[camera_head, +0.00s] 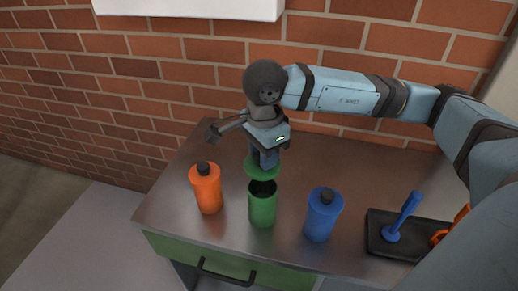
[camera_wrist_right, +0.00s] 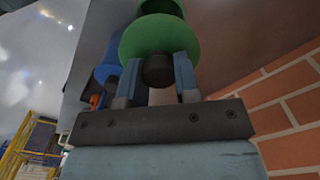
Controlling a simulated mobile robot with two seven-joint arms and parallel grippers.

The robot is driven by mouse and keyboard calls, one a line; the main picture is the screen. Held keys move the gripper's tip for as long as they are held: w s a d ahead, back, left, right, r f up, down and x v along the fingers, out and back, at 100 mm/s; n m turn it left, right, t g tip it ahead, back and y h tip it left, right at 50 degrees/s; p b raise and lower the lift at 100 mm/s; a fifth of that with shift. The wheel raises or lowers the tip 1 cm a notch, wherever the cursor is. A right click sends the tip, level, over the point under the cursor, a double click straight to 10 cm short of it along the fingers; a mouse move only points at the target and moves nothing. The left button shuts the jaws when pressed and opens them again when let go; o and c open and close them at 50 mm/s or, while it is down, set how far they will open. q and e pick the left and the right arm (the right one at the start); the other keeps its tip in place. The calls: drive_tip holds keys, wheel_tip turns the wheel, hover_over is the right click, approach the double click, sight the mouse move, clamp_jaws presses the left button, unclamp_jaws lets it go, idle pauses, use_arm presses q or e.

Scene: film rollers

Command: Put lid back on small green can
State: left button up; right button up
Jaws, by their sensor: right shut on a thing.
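The small green can (camera_head: 262,207) stands upright on the metal counter between an orange bottle and a blue bottle. Its dark open top shows. My right gripper (camera_head: 267,160) is shut on the green lid (camera_head: 261,169), holding it just above and slightly behind the can. In the right wrist view, the gripper's fingers (camera_wrist_right: 158,75) close on the lid's dark knob (camera_wrist_right: 158,70). The round green lid (camera_wrist_right: 150,37) shows there with the can (camera_wrist_right: 162,7) beyond it. Whether lid and can touch is hard to tell. My left gripper is not in view.
The orange bottle (camera_head: 207,190) stands left of the can and the blue bottle (camera_head: 322,216) right of it. A dark tray (camera_head: 377,240) with a blue handled tool (camera_head: 404,217) lies farther right. A brick wall (camera_head: 180,85) stands behind the counter (camera_head: 165,206).

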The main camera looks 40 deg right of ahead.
drive_tip(key=shift+d+f, duration=0.1)
drive_tip(key=shift+f, duration=0.35)
drive_tip(key=shift+f+b, duration=0.45)
drive_tip(key=shift+f, duration=0.2)
wheel_tip(320, 180, down, 4)
drive_tip(key=b, duration=0.3)
drive_tip(key=shift+f, duration=0.1)
use_arm(q)
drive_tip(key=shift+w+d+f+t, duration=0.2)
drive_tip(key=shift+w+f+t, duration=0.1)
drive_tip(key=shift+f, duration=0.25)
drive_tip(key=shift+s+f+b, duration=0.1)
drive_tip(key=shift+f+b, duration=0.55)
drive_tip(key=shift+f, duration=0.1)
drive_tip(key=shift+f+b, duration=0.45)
drive_tip(key=shift+b, duration=0.3)
use_arm(e)
drive_tip(key=shift+f, duration=0.2)
idle(0.6)
idle(0.4)
